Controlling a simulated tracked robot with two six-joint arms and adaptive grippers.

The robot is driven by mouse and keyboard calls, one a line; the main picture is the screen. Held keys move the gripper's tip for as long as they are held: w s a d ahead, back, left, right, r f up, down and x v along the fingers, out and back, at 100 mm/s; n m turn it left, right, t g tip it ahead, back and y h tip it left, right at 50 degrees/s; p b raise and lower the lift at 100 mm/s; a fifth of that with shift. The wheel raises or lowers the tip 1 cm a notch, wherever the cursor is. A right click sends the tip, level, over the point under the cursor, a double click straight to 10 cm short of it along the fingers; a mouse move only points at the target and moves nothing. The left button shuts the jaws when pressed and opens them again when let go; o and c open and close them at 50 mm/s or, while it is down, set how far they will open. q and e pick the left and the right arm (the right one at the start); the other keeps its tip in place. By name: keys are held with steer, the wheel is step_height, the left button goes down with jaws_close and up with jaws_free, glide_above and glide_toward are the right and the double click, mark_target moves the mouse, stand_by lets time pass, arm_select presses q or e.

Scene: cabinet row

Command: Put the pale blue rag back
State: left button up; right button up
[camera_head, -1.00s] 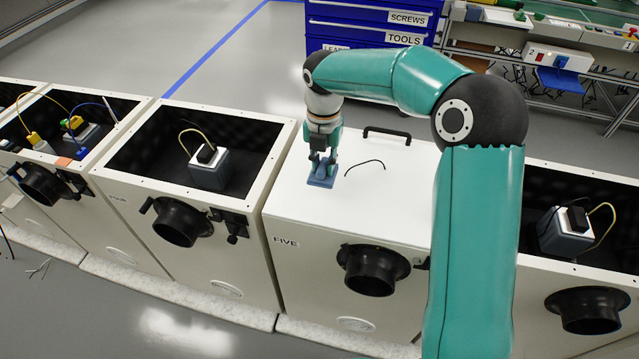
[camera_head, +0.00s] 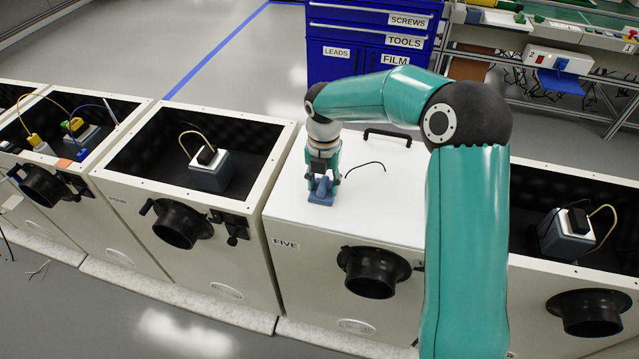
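The blue rag (camera_head: 321,199) lies on the white closed lid of the box marked FIVE (camera_head: 287,243), near the lid's left side. It has a flat lower part and a raised middle. My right gripper (camera_head: 322,186) points down over it, with its fingers on both sides of the raised part, and appears shut on it. The rag's flat part seems to touch the lid or be just above it. My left gripper is not in view.
A thin black curved strand (camera_head: 366,166) lies on the lid right of the gripper. A black handle (camera_head: 387,133) stands at the lid's back edge. Open boxes with dark interiors flank it: left (camera_head: 136,135) and right (camera_head: 530,172). The lid's front is clear.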

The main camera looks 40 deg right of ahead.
mark_target(323, 183)
steer(key=shift+r, duration=0.15)
step_height(323, 183, up, 12)
steer(key=shift+p, duration=0.45)
stand_by(0.5)
